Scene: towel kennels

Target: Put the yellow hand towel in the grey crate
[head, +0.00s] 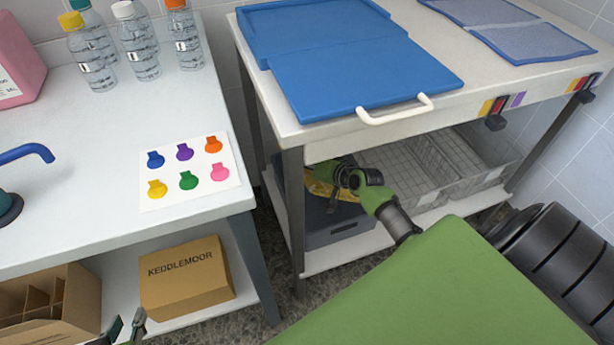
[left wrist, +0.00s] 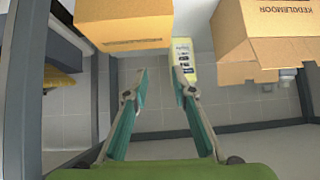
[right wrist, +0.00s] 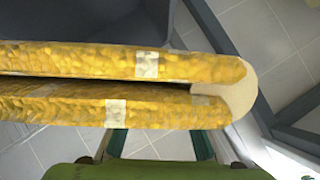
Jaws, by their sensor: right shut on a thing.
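The yellow hand towel (head: 318,187) is folded and shows in the head view at the mouth of the dark grey crate (head: 342,232) on the lower shelf. My right gripper (head: 332,172) is shut on the towel at the crate's opening, under the table top. In the right wrist view the towel (right wrist: 120,62) fills the upper middle and hides the fingertips. How deep it sits in the crate cannot be told. My left gripper (head: 125,330) is at the bottom left of the head view. In the left wrist view it is open and empty (left wrist: 160,80).
Pale wire baskets (head: 425,165) stand right of the crate on the same shelf. A table leg (head: 294,215) stands at its left front. A cardboard box (head: 186,280) and a divided carton (head: 50,300) are under the left counter. A blue folded board (head: 350,60) lies above.

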